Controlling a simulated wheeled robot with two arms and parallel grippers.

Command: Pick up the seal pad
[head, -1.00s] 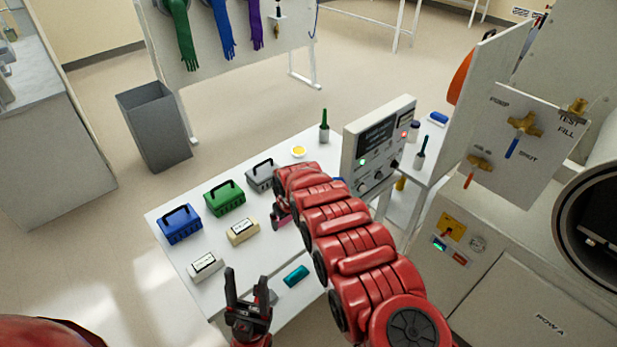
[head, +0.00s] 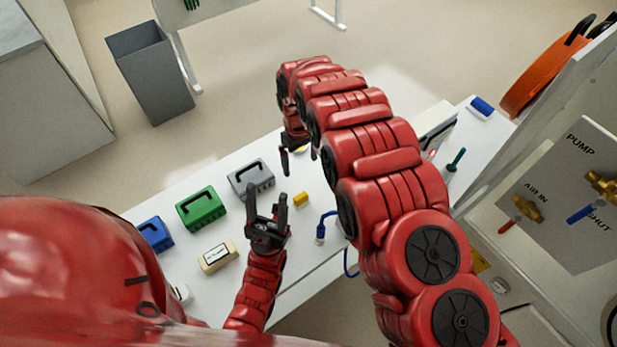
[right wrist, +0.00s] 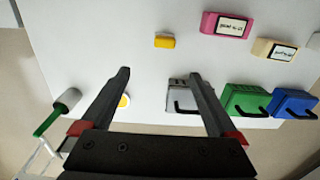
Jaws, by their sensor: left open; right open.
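No object is clearly marked as the seal pad. A round yellow pad (right wrist: 124,101) lies on the white table, partly behind one finger of my right gripper in the right wrist view. In the head view a sliver of it (head: 300,149) shows by that gripper. A small yellow block (head: 302,199) lies nearer; it also shows beyond the fingertips in the right wrist view (right wrist: 165,41). My right gripper (head: 300,163) is open and empty above the table's far part; its fingers frame bare table (right wrist: 158,73). My left gripper (head: 266,203) is open and empty over the table.
Grey (head: 251,179), green (head: 201,209) and blue (head: 156,233) handled cases stand at left. A beige labelled box (head: 217,256) is in front; a pink box (right wrist: 226,26) shows in the wrist view.

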